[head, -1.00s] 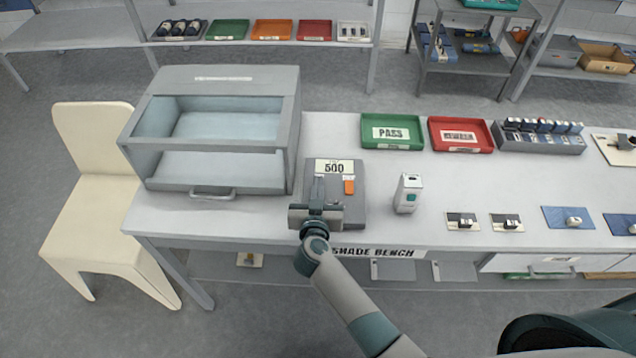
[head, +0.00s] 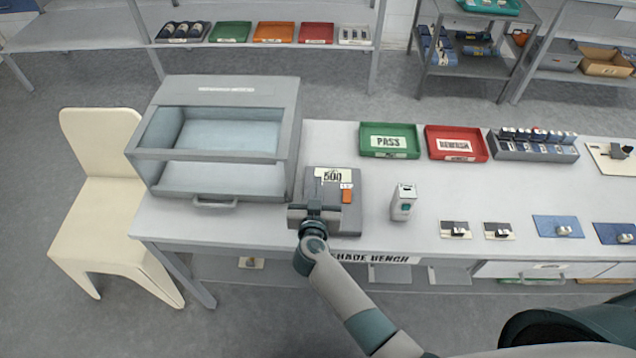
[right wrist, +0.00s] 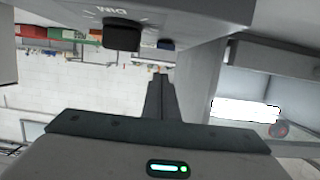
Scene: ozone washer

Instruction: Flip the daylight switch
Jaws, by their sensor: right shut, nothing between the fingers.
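A grey box (head: 350,219) with a label reading "500" (head: 334,176) stands on the bench. An orange switch (head: 347,193) is on its top, to the right. I cannot read any daylight marking. My right gripper (head: 318,186) is shut and empty, over the left part of the box, left of the orange switch. In the right wrist view its fingers (right wrist: 160,92) are together, close to a grey housing (right wrist: 200,14) with a black knob (right wrist: 122,35) marked "DIM". The fingers appear apart from the knob. My left gripper is not in view.
A grey glass-fronted cabinet (head: 287,130) stands left of the box. A small white device (head: 403,202) stands to its right. Green (head: 364,140) and red (head: 430,143) trays lie behind. Small switch plates lie further right. A cream chair (head: 90,205) is at the left.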

